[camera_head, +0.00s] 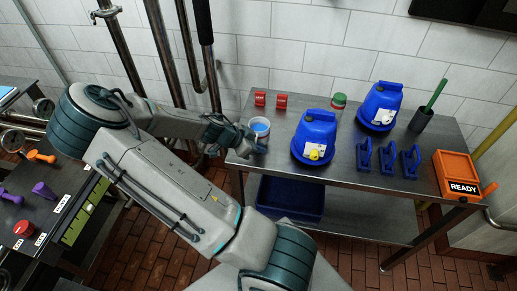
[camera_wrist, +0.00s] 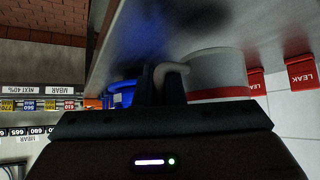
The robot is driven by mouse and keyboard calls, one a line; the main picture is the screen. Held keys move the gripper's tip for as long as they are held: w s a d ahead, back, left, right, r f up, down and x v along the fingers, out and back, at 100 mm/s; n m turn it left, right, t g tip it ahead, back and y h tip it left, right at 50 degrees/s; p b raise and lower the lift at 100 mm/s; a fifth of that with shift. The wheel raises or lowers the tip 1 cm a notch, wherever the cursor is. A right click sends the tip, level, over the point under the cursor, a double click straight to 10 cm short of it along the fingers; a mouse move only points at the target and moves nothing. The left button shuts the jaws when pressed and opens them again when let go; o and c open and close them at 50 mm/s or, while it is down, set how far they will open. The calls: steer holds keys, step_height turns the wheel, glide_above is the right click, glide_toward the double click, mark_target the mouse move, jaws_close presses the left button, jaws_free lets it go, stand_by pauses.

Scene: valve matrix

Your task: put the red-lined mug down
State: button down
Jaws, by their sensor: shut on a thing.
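The red-lined mug (camera_head: 259,125) is white with blue showing inside. It is at the left end of the steel table (camera_head: 345,170) and looks upright. In the wrist view the mug (camera_wrist: 212,70) shows a red line near its rim, and its base is close to the tabletop. I cannot tell whether it touches. My gripper (camera_head: 249,142) is at the mug's near left side. In the wrist view my gripper (camera_wrist: 162,88) is shut on the mug's handle, and its fingers hide part of the handle.
Red LEAK tags (camera_head: 260,98) and a green-lidded jar (camera_head: 338,101) are behind. Blue clamps (camera_head: 387,158) and an orange READY box (camera_head: 456,174) are farther right. Bare tabletop lies around the mug's front.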

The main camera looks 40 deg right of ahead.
steer(key=shift+f, duration=1)
steer(key=shift+f, duration=0.1)
steer(key=shift+f, duration=0.15)
steer(key=c, duration=1.5)
jaws_free()
steer(key=shift+r, duration=0.2)
